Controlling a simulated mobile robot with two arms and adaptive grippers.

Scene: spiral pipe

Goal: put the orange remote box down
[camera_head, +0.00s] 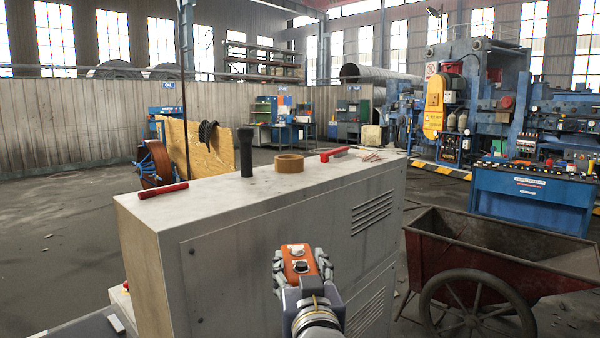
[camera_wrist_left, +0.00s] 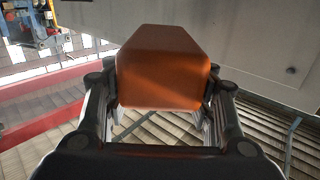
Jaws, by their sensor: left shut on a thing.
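The orange remote box (camera_head: 298,262) has dark and light knobs on its face. My left gripper (camera_head: 302,268) is shut on it and holds it in front of the grey cabinet's vented side, below the level of its top. In the left wrist view the orange box (camera_wrist_left: 163,68) sits between the two fingers of the left gripper (camera_wrist_left: 160,100), which touch its sides. My right gripper is not in view.
The grey cabinet (camera_head: 230,210) has a red-handled tool (camera_head: 163,190), a black flashlight (camera_head: 246,152), a tape roll (camera_head: 289,163) and another red item (camera_head: 334,153) on top. Bare top lies between them. A rusty cart (camera_head: 480,262) stands at right.

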